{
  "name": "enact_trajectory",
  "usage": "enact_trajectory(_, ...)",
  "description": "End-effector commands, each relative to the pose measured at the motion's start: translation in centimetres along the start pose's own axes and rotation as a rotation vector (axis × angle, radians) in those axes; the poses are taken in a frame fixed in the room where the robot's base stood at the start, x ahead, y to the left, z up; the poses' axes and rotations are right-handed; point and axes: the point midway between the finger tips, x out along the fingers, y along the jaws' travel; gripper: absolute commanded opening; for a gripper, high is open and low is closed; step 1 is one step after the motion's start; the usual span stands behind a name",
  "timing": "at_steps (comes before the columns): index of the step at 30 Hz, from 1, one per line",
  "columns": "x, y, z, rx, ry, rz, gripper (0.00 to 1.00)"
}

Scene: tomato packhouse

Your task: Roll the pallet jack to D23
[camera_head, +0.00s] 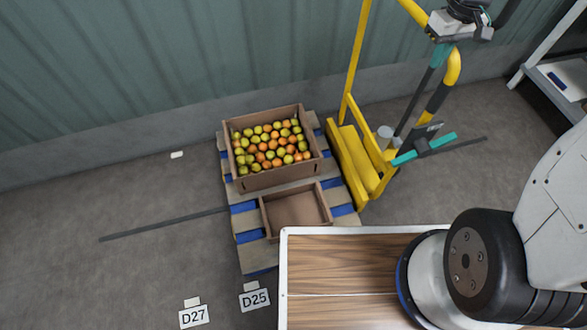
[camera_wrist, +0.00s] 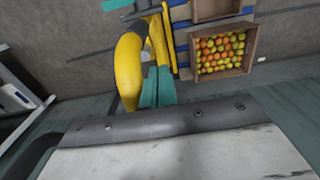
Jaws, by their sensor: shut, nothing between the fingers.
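The yellow pallet jack (camera_head: 362,165) stands by the wall, with its forks' side against a blue and wood pallet (camera_head: 248,220). Its tall yellow frame and curved handle (camera_head: 453,68) rise at the upper right. My gripper (camera_head: 440,54) is at the handle, its teal fingers shut with nothing between them. In the wrist view the teal fingers (camera_wrist: 154,82) lie beside the curved yellow handle (camera_wrist: 128,70); I cannot tell whether they touch it. Floor signs read D25 (camera_head: 254,300) and D27 (camera_head: 194,316). No D23 sign shows.
A wood-topped surface (camera_head: 350,265) is in the foreground. A corrugated wall (camera_head: 150,60) closes the back. A shelf (camera_head: 545,85) stands right.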

Motion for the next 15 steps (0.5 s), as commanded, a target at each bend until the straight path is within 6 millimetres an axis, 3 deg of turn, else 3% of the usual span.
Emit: enact_trajectory(15, 0.0, 1.6, 0.0, 0.0, -0.001, 0.0, 0.0)
